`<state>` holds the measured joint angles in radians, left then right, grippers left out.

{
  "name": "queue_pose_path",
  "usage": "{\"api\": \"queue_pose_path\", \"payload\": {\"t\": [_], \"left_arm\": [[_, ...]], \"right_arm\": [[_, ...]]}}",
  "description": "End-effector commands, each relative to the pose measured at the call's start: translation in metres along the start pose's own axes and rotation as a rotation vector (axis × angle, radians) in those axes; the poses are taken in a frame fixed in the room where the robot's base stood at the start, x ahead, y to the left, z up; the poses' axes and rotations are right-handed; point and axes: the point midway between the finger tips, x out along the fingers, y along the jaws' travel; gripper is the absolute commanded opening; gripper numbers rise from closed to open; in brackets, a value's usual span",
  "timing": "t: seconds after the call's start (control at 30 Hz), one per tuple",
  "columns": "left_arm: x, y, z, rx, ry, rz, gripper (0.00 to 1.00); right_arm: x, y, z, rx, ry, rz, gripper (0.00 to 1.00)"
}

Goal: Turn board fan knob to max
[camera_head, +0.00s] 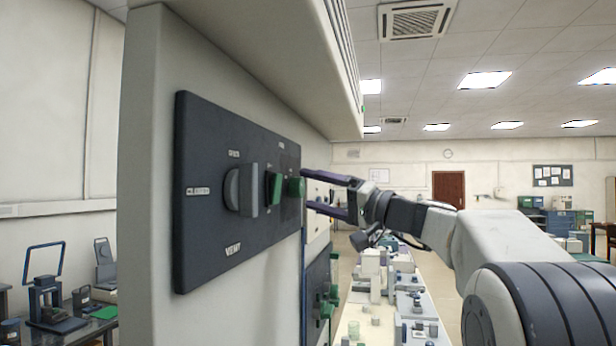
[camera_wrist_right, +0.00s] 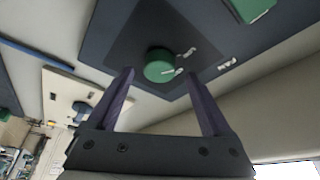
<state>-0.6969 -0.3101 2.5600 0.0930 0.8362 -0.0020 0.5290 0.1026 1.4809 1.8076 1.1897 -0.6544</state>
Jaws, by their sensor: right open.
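A dark panel (camera_head: 205,215) is mounted on a pale upright wall. It bears a grey knob (camera_head: 243,190), a green knob (camera_head: 274,188) and, farther along, a round green knob (camera_head: 296,187). My right gripper (camera_head: 307,189) is open at the panel's far end, its two fingers pointing at the farthest green knob. In the wrist view a round green knob (camera_wrist_right: 160,66) with a white mark lies between and just beyond the open fingertips (camera_wrist_right: 161,80). White lettering that seems to read FAN is beside it. I cannot tell whether the fingers touch the knob. My left gripper is not in view.
A pale overhanging housing (camera_head: 270,50) is above the panel. A second dark panel with green knobs (camera_head: 325,292) is farther along. A bench with several small items (camera_head: 385,305) stands beyond it. Another green knob (camera_wrist_right: 250,8) is at the top of the wrist view.

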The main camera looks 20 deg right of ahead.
Motion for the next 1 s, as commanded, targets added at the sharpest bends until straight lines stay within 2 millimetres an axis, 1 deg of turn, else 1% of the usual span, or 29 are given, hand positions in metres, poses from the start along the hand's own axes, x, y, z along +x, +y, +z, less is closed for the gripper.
{"api": "queue_pose_path", "payload": {"t": [0.03,0.2,0.5,0.57,0.6,0.67,0.7,0.73,1.0], "left_arm": [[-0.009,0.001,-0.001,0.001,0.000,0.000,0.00],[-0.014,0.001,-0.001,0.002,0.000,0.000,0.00],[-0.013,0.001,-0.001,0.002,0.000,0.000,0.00],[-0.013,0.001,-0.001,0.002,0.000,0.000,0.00],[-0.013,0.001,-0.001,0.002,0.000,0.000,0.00],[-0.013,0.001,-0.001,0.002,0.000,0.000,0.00],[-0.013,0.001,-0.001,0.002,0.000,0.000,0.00],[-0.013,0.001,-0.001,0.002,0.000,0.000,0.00],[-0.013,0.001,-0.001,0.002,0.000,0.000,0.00]], "right_arm": [[0.008,-0.003,-0.002,0.002,-0.002,-0.001,0.84],[0.020,0.000,-0.001,0.001,0.000,0.001,0.84],[0.020,0.002,-0.001,-0.001,0.003,0.002,0.84],[0.020,0.002,-0.001,-0.001,0.003,0.002,0.61],[0.020,0.002,-0.002,-0.001,0.003,0.002,0.46],[0.020,0.002,-0.002,-0.001,0.003,0.002,0.23],[0.020,0.002,-0.001,-0.001,0.003,0.002,0.07],[0.020,0.002,-0.002,-0.001,0.003,0.003,0.00],[0.019,0.001,-0.001,0.023,0.003,0.013,0.00]]}}
